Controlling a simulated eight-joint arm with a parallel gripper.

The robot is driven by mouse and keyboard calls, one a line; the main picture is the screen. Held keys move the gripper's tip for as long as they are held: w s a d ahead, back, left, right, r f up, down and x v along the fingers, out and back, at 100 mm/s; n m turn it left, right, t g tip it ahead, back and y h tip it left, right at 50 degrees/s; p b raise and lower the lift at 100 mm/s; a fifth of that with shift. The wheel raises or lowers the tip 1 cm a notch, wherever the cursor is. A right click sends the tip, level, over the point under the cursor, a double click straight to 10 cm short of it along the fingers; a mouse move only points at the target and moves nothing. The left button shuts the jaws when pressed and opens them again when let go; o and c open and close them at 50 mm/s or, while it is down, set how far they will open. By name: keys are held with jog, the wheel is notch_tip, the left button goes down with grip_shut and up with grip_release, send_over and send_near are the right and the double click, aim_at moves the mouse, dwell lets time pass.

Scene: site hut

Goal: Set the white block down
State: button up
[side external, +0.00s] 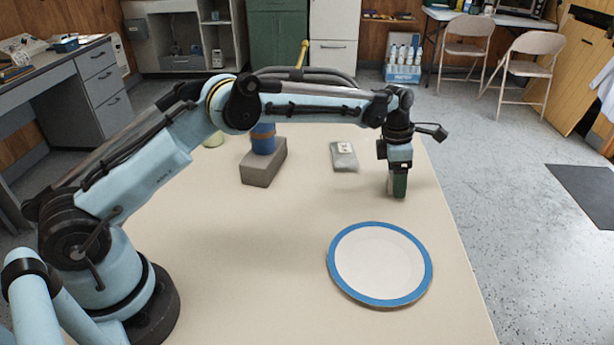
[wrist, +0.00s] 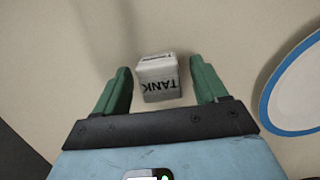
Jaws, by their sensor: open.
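The white block (wrist: 158,78), lettered "TANK", shows in the wrist view between the two green fingers of my gripper (wrist: 160,85). A narrow gap shows on each side of it, so the fingers are apart from it. It appears to rest on the tan table. In the side view my gripper (side external: 398,187) points straight down, low over the table's right part, with its green fingers near the surface. The block is not visible there, hidden by the fingers. My gripper is open.
A white plate with a blue rim (side external: 343,280) lies nearer the camera; its edge shows in the wrist view (wrist: 272,100). A grey pouch (side external: 344,157) lies left of my gripper. A grey box (side external: 262,170) and a blue cylinder (side external: 263,140) stand farther left. The table's front middle is clear.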

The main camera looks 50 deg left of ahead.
aim_at(389, 174)
jog(key=shift+r, duration=0.15)
jog(key=s+a+r+m+t, duration=0.1)
jog(key=s+r+m, duration=0.2)
jog(key=r, duration=0.6)
jog(key=s+a+r+m, duration=0.2)
jog(key=r, duration=0.6)
jog(key=s+a+r+m+t, duration=0.2)
jog(key=s+r+m, duration=0.1)
jog(key=s+m, duration=0.5)
jog(key=s+a+f+m+t, duration=0.1)
jog(key=s+f+m, duration=0.2)
jog(key=s+m, duration=0.4)
jog(key=s+a+f+m+t+y, duration=0.1)
jog(key=s+f+m+t, duration=0.1)
jog(key=s+f+m, duration=0.2)
jog(key=s+m, duration=0.3)
jog(key=s, duration=0.2)
jog(key=shift+s+a+f, duration=0.2)
jog(key=shift+s+a, duration=0.15)
